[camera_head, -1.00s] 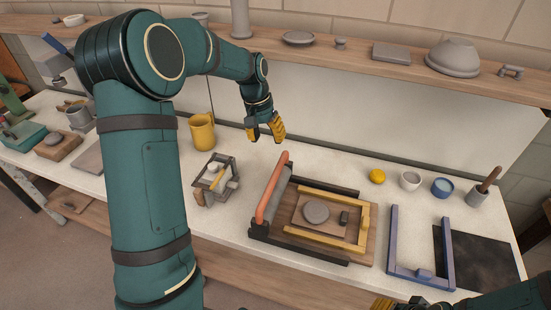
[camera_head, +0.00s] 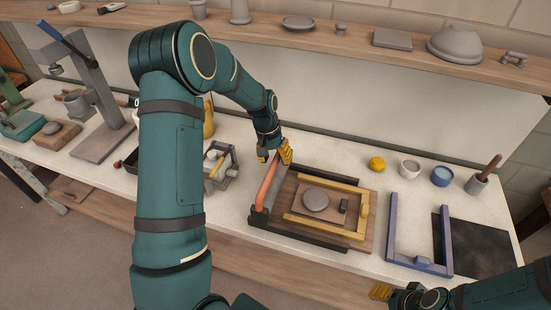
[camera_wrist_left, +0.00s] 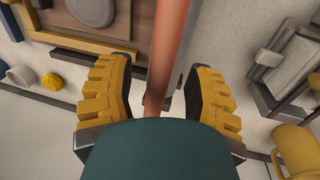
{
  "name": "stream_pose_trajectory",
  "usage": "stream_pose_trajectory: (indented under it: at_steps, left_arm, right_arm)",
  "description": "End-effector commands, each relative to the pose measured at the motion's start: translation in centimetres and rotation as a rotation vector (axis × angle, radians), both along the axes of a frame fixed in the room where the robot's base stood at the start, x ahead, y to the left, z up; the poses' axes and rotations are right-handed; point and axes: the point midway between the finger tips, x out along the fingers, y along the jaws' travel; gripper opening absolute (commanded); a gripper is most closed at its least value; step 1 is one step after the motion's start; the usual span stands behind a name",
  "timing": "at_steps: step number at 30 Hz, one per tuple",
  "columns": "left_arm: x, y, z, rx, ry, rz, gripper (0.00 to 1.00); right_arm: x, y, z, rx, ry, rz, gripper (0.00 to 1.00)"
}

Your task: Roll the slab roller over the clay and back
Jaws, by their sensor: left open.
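The slab roller has an orange-red handle bar (camera_head: 266,186) at the left end of its dark rails (camera_head: 305,237). A grey clay disc (camera_head: 315,200) lies on the board inside a yellow frame (camera_head: 329,229), right of the bar. My left gripper (camera_head: 274,156) is over the far end of the bar. In the left wrist view its yellow fingers (camera_wrist_left: 157,95) are open, one on each side of the bar (camera_wrist_left: 168,55), with gaps showing. My right gripper (camera_head: 380,291) shows only partly at the bottom edge, and its jaw state is unclear.
A small dark block (camera_head: 343,206) lies beside the clay. A blue frame (camera_head: 391,232) and a dark slab (camera_head: 480,250) are to the right. A grey wire-sided holder (camera_head: 221,165) stands left of the roller. A shelf (camera_head: 360,31) runs behind.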

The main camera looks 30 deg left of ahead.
Motion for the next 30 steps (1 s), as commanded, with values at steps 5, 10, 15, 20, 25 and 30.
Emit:
stream_pose_trajectory:
  at_steps: [5,10,15,20,25,30]
  left_arm:
    - [0.0,-0.1,-0.49,0.0,0.0,0.0,0.52]
    - [0.02,-0.11,-0.49,0.0,0.0,0.0,0.52]
    - [0.01,-0.1,-0.48,0.0,0.0,0.0,0.09]
    - [0.01,-0.11,-0.5,0.0,0.0,0.0,0.0]
    - [-0.02,-0.13,-0.55,0.0,0.001,0.0,0.0]
    - [0.11,-0.82,-0.6,-0.001,0.002,-0.003,0.0]
  right_arm:
    - [0.0,0.0,0.0,0.0,0.0,0.0,0.47]
    - [0.0,0.0,0.0,0.0,0.0,0.0,0.47]
    - [-0.01,0.0,0.0,0.0,0.0,0.0,0.47]
    - [-0.01,0.0,0.0,0.0,0.0,0.0,0.47]
    - [-0.01,0.01,-0.01,0.0,0.0,0.0,0.47]
    - [0.0,0.0,-0.06,0.0,0.0,0.0,0.47]
